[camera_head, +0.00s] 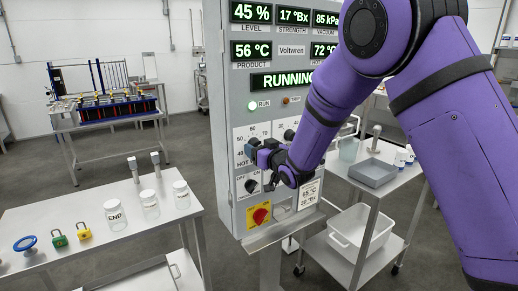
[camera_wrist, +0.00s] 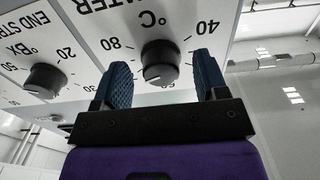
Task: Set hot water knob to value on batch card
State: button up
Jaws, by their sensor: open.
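The hot water knob (camera_wrist: 161,62) is a black round dial on the grey panel, seen upside down in the wrist view, with a °C scale around it. My gripper (camera_wrist: 164,78) is open, with one blue finger on each side of the knob and a visible gap on both sides. In the head view my gripper (camera_head: 257,158) is at the panel's left side and hides this knob. The batch card (camera_head: 309,194) is at the panel's lower right; it seems to read 65 °C, with a smaller second line that is hard to read.
The END STRENGTH knob (camera_wrist: 45,80) is beside the hot water knob. Below are a black ON/OFF switch (camera_head: 251,186) and a red-yellow main switch (camera_head: 260,215). A table with jars (camera_head: 150,204) stands left; a cart with a grey tray (camera_head: 373,173) stands right.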

jog(key=c, duration=0.9)
jog(key=shift+n, duration=4.1)
